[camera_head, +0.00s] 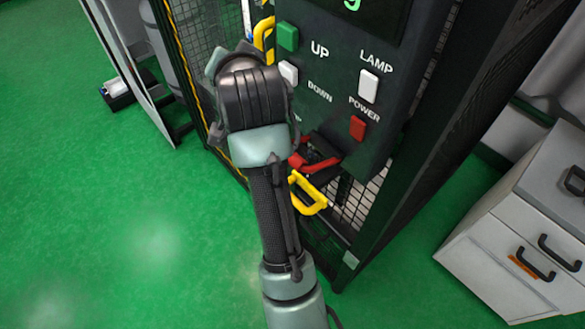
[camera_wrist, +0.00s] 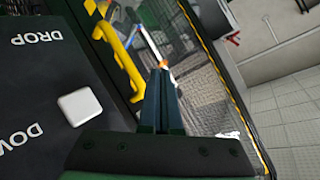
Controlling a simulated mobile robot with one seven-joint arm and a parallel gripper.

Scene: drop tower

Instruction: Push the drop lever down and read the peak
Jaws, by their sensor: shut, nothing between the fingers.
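The dark control panel (camera_head: 335,95) fills the upper middle of the head view, with UP, DOWN, LAMP and POWER labels. A red lever-like handle (camera_head: 318,162) juts out below the panel, partly behind my arm. A DROP label shows on the panel (camera_wrist: 40,75) in the wrist view, beside a white button (camera_wrist: 80,105). The display (camera_head: 352,5) is cut off at the top; only part of a green digit shows. My gripper (camera_wrist: 160,78) is shut and empty, to the right of the panel face in the wrist view. My arm hides its fingertips in the head view.
A yellow handle (camera_head: 308,194) sits below the red one. Another yellow handle (camera_wrist: 122,62) is close left of my fingers. Mesh walls enclose the tower. A grey drawer cabinet (camera_head: 520,235) stands right.

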